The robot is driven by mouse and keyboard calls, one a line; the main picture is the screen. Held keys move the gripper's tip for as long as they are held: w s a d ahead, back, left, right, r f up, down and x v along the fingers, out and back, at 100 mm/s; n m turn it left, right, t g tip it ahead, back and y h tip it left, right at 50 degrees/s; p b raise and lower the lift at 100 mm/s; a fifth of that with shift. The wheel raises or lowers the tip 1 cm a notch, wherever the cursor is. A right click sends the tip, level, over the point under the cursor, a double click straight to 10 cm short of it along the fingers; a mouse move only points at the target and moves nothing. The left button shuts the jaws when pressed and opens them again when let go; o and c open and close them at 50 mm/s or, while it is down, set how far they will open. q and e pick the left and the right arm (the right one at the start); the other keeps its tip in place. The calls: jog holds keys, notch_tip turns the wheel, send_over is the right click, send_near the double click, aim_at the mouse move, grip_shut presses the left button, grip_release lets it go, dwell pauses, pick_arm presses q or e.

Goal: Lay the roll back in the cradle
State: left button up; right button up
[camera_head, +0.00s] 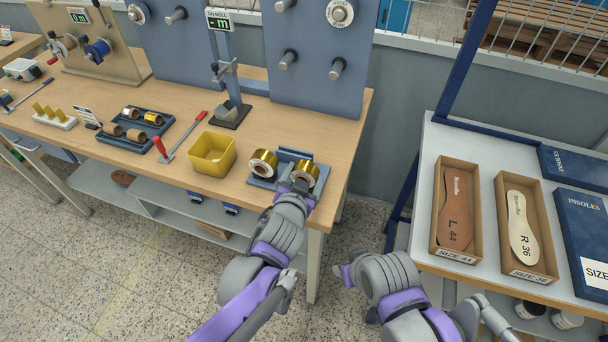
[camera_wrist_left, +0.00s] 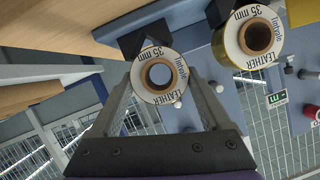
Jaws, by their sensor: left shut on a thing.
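My left gripper (camera_head: 303,184) is shut on a gold foil roll (camera_head: 306,173) at the right side of the blue cradle (camera_head: 262,183). In the left wrist view this roll (camera_wrist_left: 143,82) sits between my two grey fingers, its end label facing the camera and reading LEATHER 35 mm. The roll is at the cradle, but I cannot tell whether it rests on it. A second gold roll (camera_head: 263,162) lies in the cradle's left side; it also shows in the left wrist view (camera_wrist_left: 259,37).
A yellow bin (camera_head: 212,155) stands left of the cradle, beside a red-handled tool (camera_head: 182,135) and a dark tray (camera_head: 140,128) of rolls. A black-based stand (camera_head: 230,116) is behind. The bench's right edge is close. Insole boxes (camera_head: 455,212) lie on the right table.

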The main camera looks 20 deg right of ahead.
pick_arm(q)
jog(key=o, duration=1.4)
jog(key=shift+o, duration=0.2)
jog(key=shift+s, duration=0.1)
